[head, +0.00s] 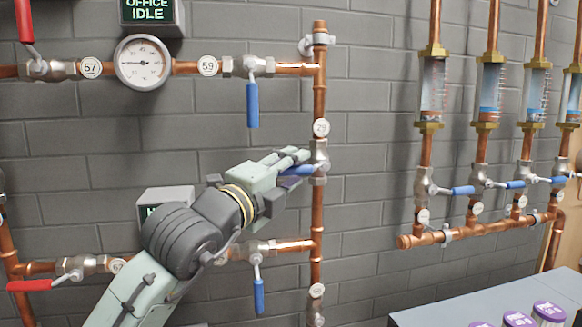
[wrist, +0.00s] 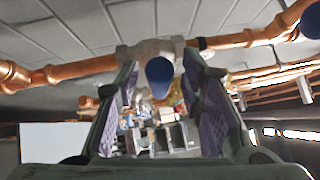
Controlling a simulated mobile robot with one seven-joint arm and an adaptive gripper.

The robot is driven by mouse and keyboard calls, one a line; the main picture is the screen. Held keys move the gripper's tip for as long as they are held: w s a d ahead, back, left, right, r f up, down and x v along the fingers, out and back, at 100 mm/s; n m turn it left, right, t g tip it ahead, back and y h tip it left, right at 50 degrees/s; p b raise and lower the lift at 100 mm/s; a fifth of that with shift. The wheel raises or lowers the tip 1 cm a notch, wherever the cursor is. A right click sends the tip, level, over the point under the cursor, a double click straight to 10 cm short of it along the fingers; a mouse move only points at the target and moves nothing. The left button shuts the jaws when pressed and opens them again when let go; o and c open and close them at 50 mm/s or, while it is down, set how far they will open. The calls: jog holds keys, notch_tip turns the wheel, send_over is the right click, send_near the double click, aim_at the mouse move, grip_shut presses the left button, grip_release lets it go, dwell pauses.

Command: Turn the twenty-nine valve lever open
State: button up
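The valve tagged 29 (head: 321,127) sits on the vertical copper pipe in the middle of the head view. Its blue lever (head: 302,170) points left, crosswise to the pipe, partly hidden by my gripper. My gripper (head: 297,166) is at the lever from the left. In the wrist view, the blue lever (wrist: 160,76) shows end-on between the two fingers of my gripper (wrist: 164,85). The fingers are apart, with a visible gap on each side of the lever. The silver valve body (wrist: 152,49) is beyond it.
A blue lever (head: 252,105) hangs under the valve by tag 59 at upper left. Another (head: 258,295) hangs below my arm. A gauge (head: 142,62) is at upper left. Flow tubes with blue levers (head: 463,190) stand right. A grey table (head: 440,312) is at lower right.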

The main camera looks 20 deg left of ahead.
jog(key=shift+c, duration=0.2)
grip_shut()
dwell(0.3)
dwell(0.4)
